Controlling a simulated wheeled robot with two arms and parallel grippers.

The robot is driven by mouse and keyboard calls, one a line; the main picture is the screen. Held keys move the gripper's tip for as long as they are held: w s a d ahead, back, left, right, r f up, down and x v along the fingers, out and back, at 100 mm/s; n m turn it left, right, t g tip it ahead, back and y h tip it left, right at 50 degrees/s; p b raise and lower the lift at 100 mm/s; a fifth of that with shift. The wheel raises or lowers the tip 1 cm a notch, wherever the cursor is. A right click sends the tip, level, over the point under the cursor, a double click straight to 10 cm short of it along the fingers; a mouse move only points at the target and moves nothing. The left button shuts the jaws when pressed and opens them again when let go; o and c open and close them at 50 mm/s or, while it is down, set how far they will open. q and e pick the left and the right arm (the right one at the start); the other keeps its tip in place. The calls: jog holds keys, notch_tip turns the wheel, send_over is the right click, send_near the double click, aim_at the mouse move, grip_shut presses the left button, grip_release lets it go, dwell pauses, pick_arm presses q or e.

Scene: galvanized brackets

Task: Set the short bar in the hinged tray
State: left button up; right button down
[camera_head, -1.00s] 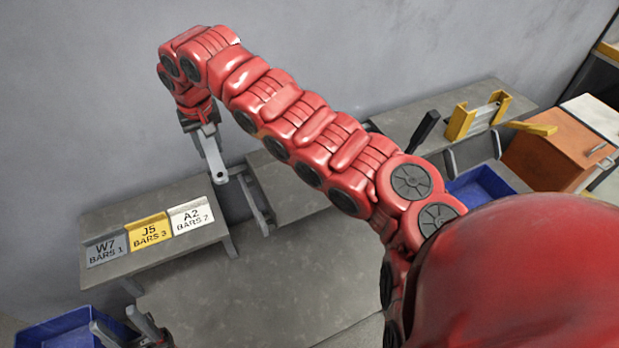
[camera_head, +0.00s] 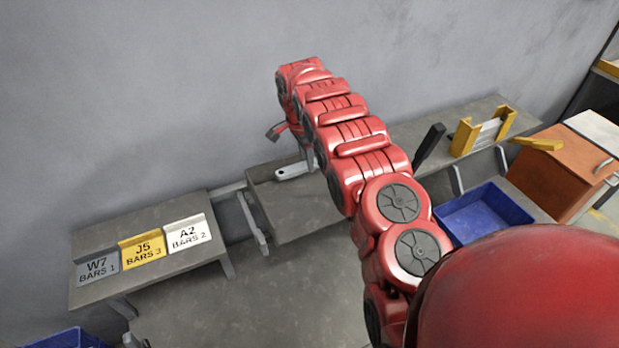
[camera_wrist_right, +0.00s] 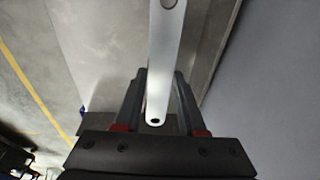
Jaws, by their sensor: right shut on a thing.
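A light grey flat bar (camera_head: 293,172) with a hole near its end is held in my right gripper (camera_head: 308,160), above the bench section left of centre. My own arm hides most of that gripper in the head view. In the right wrist view, the bar (camera_wrist_right: 164,60) runs up between the two dark fingers of the right gripper (camera_wrist_right: 160,95), which are shut on it. Only a grey tip of my left gripper (camera_head: 130,341) shows at the bottom edge. I cannot tell for sure which thing is the hinged tray.
Three label plates, W7 (camera_head: 98,267), J5 (camera_head: 142,250) and A2 (camera_head: 188,234), stand on the left bench. A gap separates it from the middle bench (camera_head: 290,205). A blue bin (camera_head: 483,214), a yellow-ended rack (camera_head: 484,132) and an orange cabinet (camera_head: 560,170) are at right.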

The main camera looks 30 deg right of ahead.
aim_at(308, 183)
notch_tip(308, 183, down, 6)
jog(key=shift+f, duration=0.2)
dwell(0.3)
jog(key=c, duration=0.5)
grip_release()
jog(key=shift+r+p, duration=0.15)
jog(key=shift+p, duration=0.2)
jog(key=r, duration=0.3)
jog(key=r+b, duration=0.1)
jog(key=r, duration=0.1)
jog(key=a+r+b, duration=0.1)
jog(key=r, duration=0.2)
jog(key=shift+w+r, duration=0.1)
jog(key=shift+r, duration=0.2)
jog(key=shift+a+r+p, duration=0.2)
jog(key=shift+r+p, duration=0.25)
jog(key=shift+r, duration=1.15)
